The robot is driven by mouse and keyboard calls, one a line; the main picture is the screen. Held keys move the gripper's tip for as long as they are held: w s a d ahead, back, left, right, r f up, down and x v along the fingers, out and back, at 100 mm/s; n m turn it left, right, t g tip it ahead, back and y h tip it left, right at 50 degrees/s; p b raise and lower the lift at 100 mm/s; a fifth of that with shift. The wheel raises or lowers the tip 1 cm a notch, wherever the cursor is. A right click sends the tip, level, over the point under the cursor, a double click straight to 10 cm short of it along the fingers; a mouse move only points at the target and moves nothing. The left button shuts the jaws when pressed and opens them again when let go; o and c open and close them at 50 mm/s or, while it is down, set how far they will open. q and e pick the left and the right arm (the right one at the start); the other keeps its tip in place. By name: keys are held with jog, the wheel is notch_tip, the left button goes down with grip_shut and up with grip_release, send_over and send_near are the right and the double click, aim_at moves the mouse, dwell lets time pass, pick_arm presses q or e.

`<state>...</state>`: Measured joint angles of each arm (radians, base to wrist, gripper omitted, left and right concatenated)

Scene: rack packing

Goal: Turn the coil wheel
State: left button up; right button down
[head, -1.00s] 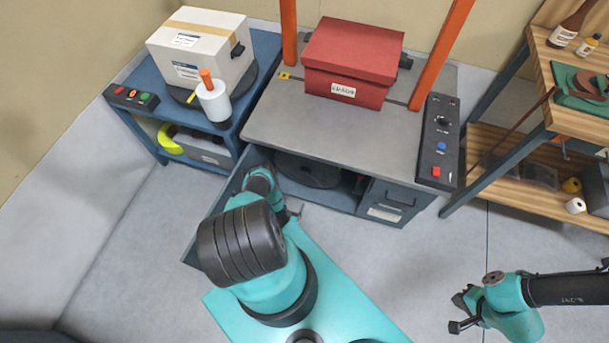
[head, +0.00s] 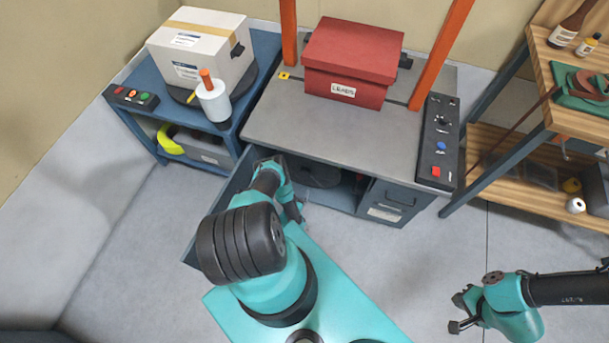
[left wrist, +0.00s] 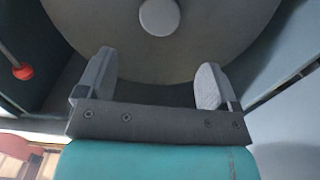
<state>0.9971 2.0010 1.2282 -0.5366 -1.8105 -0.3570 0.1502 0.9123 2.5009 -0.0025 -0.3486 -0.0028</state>
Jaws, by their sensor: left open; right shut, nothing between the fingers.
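The coil wheel (head: 318,172) is a dark round disc inside the open lower bay of the grey machine, partly hidden by my left arm. In the left wrist view the wheel (left wrist: 215,38) fills the top, a broad grey disc with a pale round hub (left wrist: 159,16). My left gripper (head: 292,209) is at the bay's front opening. Its two grey fingers (left wrist: 155,82) are spread apart below the hub, with nothing held between them. Whether they touch the disc I cannot tell. My right gripper (head: 457,312) is shut and empty over the floor at the lower right, far from the wheel.
A red lidded box (head: 352,62) sits on the machine top (head: 320,130) between orange posts. A control panel (head: 438,140) lines its right edge. A blue cart (head: 262,62) with a white carton stands left, a wooden shelf (head: 545,60) right. A red-tipped lever (left wrist: 22,72) is left of the wheel.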

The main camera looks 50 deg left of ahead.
aim_at(305, 173)
pick_arm(q)
jog(key=x, duration=1)
jog(key=c, duration=1.3)
